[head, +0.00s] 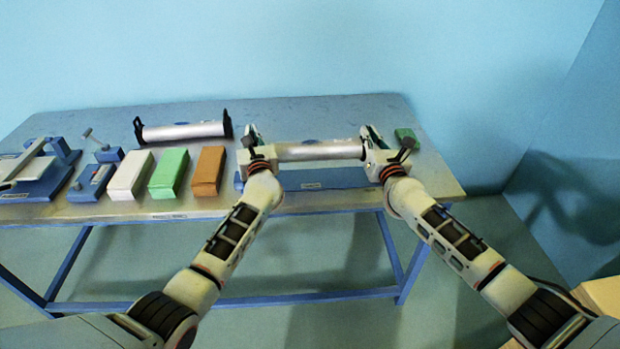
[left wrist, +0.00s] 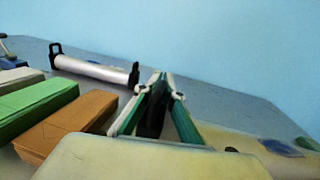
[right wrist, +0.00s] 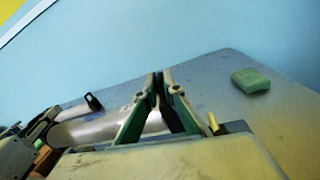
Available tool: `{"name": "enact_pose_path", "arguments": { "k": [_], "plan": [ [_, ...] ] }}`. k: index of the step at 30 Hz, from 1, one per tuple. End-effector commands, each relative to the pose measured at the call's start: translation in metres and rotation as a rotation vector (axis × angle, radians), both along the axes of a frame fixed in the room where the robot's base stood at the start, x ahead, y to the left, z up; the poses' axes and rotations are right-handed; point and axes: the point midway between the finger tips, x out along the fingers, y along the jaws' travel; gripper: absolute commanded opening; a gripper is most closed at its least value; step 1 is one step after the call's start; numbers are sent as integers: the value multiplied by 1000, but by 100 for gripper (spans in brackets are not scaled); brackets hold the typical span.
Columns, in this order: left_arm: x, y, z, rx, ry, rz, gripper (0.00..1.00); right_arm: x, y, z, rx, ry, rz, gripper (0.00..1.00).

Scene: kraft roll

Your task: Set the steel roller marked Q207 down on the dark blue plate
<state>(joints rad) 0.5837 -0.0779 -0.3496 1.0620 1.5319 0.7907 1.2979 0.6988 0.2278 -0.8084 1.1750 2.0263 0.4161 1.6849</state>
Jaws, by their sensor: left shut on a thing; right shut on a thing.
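A steel roller (head: 320,151) spans between my two grippers, roughly level, and appears to be held above the dark blue plate (head: 335,178). No marking is readable on it. My left gripper (head: 253,140) is shut on the roller's left end; in the left wrist view its fingers (left wrist: 158,88) close on a dark end piece. My right gripper (head: 370,138) is shut on the right end; in the right wrist view its fingers (right wrist: 160,88) hide that end, and the steel body (right wrist: 92,130) shows beside them. The gap between roller and plate cannot be judged.
Another steel roller with black end brackets (head: 183,132) lies at the back left. White (head: 130,176), green (head: 169,174) and brown (head: 208,172) boxes stand in front of it. Blue devices (head: 95,180) are further left. A small green block (head: 405,134) lies beyond my right gripper.

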Motion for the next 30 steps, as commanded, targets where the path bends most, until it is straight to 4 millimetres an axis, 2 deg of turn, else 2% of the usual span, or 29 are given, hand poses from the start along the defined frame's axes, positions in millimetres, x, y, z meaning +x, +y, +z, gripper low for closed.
{"name": "enact_pose_path", "arguments": {
  "k": [1, 8, 30],
  "plan": [
    [1, -3, 3, 5, -5, -5, 0, -1, 6, 4, 0, -7, 11, 0],
    [1, -3, -3, 5, -4, -5, 0, -1, 6, -2, 0, -6, 11, 0],
    [0, -3, -44, 5, 10, -6, 0, -2, 6, -43, 0, 7, 12, 0]
  ]
}}
